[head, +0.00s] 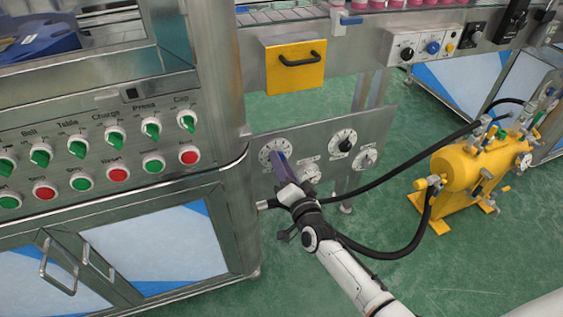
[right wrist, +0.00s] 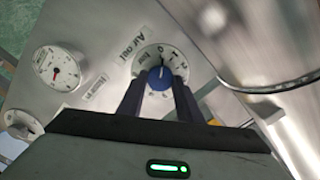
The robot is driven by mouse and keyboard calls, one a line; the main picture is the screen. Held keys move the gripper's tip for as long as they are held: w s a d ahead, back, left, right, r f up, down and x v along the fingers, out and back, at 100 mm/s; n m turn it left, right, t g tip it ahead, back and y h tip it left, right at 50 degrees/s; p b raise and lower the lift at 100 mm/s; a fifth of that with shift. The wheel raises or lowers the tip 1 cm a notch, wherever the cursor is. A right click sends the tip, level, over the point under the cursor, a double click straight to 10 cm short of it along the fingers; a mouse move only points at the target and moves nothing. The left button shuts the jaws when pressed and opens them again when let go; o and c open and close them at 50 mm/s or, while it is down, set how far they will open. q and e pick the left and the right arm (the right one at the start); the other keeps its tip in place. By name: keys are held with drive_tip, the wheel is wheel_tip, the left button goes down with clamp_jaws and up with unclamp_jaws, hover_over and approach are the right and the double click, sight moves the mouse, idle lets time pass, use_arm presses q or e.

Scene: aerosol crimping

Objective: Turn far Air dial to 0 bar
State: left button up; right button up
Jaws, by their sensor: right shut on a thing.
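A steel panel (head: 380,125) carries two round dials and two gauges. My right gripper (head: 279,160) is at the left dial (head: 270,147), its arm coming up from the lower right. In the right wrist view the gripper (right wrist: 160,84) is shut on the blue knob (right wrist: 160,80) of a white-faced dial (right wrist: 145,57) labelled with a word starting "Air". One finger is on each side of the knob. The knob's white mark points up, roughly towards the 0; the exact reading is too small to tell. The other dial (head: 343,140) has a black knob. My left gripper is not in view.
A gauge (right wrist: 57,68) stands left of the gripped dial in the right wrist view. The steel cabinet with buttons (head: 100,150) is close on the left. A yellow tank (head: 465,165) with black hoses (head: 400,252) stands on the floor to the right, the hoses passing near my arm.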

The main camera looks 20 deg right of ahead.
drive_tip(key=shift+n, duration=0.7)
drive_tip(key=o, duration=1)
drive_tip(key=shift+o, duration=0.2)
drive_tip(key=s+p, duration=0.2)
drive_tip(key=s, duration=0.8)
drive_tip(key=shift+s+d+p, duration=0.2)
drive_tip(key=shift+p, duration=0.2)
